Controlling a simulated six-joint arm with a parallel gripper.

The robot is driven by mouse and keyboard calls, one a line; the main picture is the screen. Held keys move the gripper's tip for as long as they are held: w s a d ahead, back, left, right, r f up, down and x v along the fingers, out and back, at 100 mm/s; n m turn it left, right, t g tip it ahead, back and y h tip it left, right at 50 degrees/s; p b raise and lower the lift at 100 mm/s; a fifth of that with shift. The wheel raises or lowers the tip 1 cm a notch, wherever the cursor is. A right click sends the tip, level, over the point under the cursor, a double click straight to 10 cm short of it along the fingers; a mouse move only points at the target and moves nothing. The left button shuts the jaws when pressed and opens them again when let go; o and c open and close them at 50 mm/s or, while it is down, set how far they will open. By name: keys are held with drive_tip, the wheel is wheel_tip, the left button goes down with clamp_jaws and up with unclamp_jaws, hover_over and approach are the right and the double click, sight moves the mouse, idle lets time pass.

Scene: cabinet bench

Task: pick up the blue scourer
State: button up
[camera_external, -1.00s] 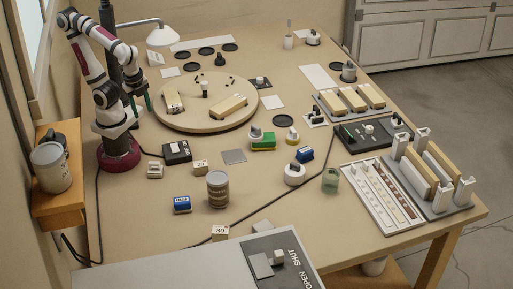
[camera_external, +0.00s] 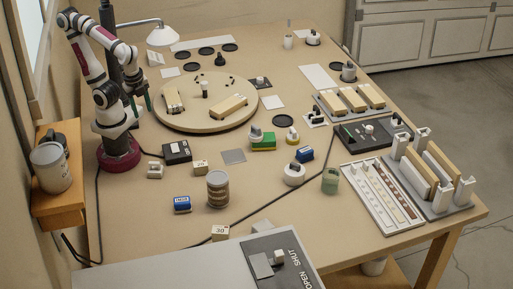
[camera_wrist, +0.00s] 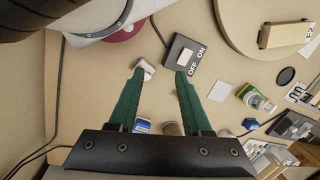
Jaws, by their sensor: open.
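Two small blue objects lie on the bench, and I cannot tell for sure which is the scourer. One blue block with a white label (camera_external: 182,205) is at the front left, left of a stacked brown jar; it also shows in the wrist view (camera_wrist: 142,126), partly cut off by the gripper body. The other blue block, with a dark top (camera_external: 304,154), lies right of centre, by a round white item; it shows small in the wrist view (camera_wrist: 250,123). My gripper (camera_external: 141,109) is raised at the left, away from both. Its green fingers (camera_wrist: 160,73) are apart with nothing held.
A small white block (camera_external: 155,172) and a black switch box (camera_external: 177,152) are near my base. The brown jar (camera_external: 218,190) and a numbered block (camera_external: 220,232) are beside the labelled blue block. A round wooden board (camera_external: 180,123) lies behind. A dark cable crosses the bench.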

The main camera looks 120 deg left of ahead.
idle(0.3)
drive_tip(key=o, duration=0.6)
drive_tip(key=shift+r, duration=0.1)
